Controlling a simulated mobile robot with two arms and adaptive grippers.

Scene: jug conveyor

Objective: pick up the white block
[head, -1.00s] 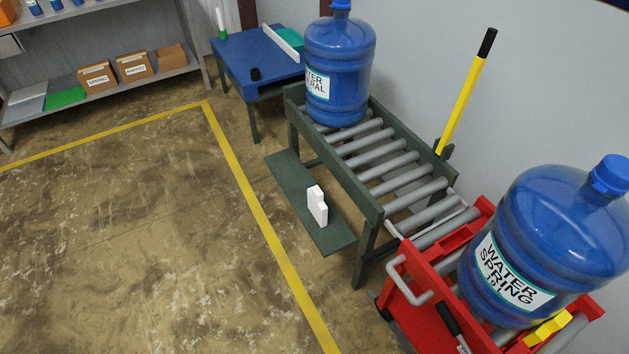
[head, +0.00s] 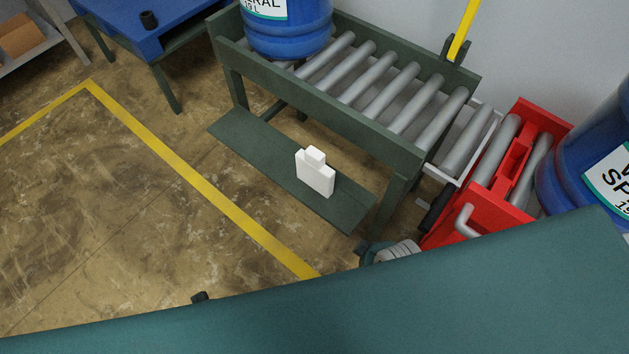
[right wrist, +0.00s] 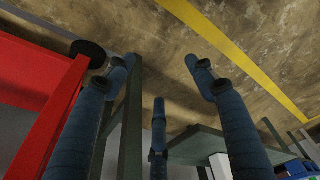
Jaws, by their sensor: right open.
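The white block (head: 315,173) stands upright on the low dark green shelf (head: 250,143) under the roller conveyor. It has a stepped shape with a narrower top. My right gripper (right wrist: 160,74) is open in the right wrist view, its blue fingers spread with nothing between them. A white piece that looks like the block (right wrist: 219,166) shows at the bottom of that view, beside the right finger and apart from the fingertips. In the head view my right gripper's fingers are not clearly visible, and my left gripper is not in view.
The conveyor (head: 318,105) overhangs the shelf and carries a blue water jug (head: 288,38). A red cart (head: 455,225) with another jug (head: 590,160) stands at the right. A blue table (head: 150,45) is at the back left. Floor left of the shelf is clear.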

